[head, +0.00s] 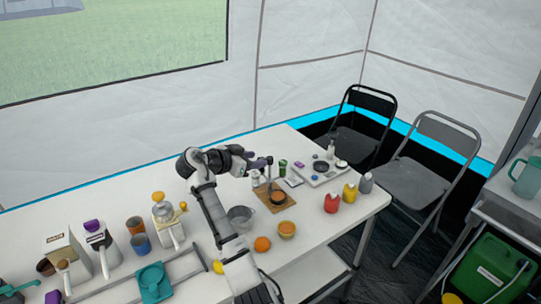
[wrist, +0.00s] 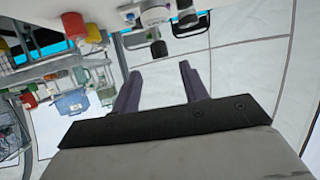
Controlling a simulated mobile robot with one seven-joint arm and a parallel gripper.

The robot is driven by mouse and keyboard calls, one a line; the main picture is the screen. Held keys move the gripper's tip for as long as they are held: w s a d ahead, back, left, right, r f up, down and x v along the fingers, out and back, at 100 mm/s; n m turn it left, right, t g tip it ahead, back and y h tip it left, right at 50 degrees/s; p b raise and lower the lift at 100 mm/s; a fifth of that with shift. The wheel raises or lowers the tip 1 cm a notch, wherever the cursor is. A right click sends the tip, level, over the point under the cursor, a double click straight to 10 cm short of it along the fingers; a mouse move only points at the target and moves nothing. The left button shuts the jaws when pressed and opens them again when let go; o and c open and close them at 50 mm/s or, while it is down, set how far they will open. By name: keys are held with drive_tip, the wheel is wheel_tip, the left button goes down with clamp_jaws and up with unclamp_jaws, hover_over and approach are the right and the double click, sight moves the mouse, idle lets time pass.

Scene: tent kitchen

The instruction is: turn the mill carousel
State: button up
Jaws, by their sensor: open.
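My gripper (head: 262,161) is at the end of my arm over the back of the white table, its fingers pointing right in the head view. In the wrist view its two purple fingers (wrist: 160,85) are spread apart with nothing between them. I cannot clearly tell which thing is the mill carousel. A small white upright item (head: 255,178) and a green jar (head: 283,167) stand close to the gripper. A white device with yellow parts (head: 163,208) stands further left. A white body with dark knobs (wrist: 155,14) shows at the wrist view's top edge, beyond the fingers.
A wooden board (head: 289,200) with a dark bowl lies below the gripper. A metal pot (head: 240,216), an orange (head: 262,244) and an orange bowl (head: 287,229) stand in front.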

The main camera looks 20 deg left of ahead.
sight(268, 159)
drive_tip(key=p+x, duration=0.1)
drive_tip(key=x, duration=0.6)
drive_tip(key=shift+w+d+p, duration=0.1)
drive_tip(key=shift+w+p, duration=0.05)
drive_tip(key=shift+p, duration=0.25)
clamp_jaws()
